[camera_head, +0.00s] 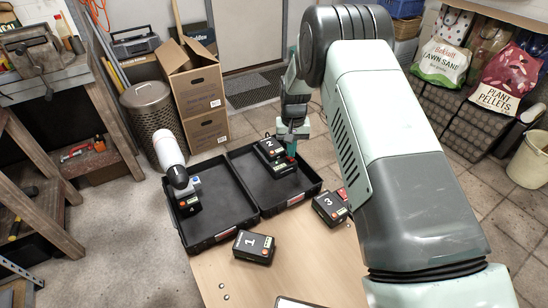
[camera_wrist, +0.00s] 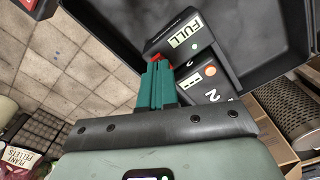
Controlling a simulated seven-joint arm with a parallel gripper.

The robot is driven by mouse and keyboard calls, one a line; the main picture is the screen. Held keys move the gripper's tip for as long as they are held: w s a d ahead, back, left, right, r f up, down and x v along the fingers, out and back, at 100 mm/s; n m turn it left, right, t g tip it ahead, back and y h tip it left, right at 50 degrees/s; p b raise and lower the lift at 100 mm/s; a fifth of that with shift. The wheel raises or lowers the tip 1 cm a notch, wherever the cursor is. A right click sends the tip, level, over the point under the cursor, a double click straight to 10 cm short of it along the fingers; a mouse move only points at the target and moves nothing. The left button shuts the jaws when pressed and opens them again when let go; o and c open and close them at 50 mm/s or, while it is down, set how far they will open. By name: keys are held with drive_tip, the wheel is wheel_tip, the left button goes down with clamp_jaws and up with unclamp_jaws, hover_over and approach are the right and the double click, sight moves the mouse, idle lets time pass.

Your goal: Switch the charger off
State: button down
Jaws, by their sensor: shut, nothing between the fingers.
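The charger (camera_head: 284,167) is a dark block in the right half of an open black case, with battery 2 (camera_head: 268,147) on it. In the wrist view the charger (camera_wrist: 168,42) shows a "FULL" label and a small green light. Battery 2 (camera_wrist: 221,92) beside that label has an orange-red dot. A red part, seemingly the switch (camera_wrist: 156,57), shows at the charger's edge, partly hidden by my fingertips. My gripper (camera_head: 291,153) is shut and empty, pointing down at the charger's right end. In the wrist view its teal fingertips (camera_wrist: 158,66) are right by the red part; contact is unclear.
Battery 1 (camera_head: 254,246) and battery 3 (camera_head: 328,208) lie on the wooden table (camera_head: 310,262). A white-and-black tool with battery 4 (camera_head: 188,208) stands in the case's left half (camera_head: 226,197). The case walls (camera_head: 319,180) surround the charger. Small screws lie near the front.

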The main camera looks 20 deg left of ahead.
drive_tip(key=shift+f, duration=0.7)
idle(0.3)
drive_tip(key=shift+r, duration=3.5)
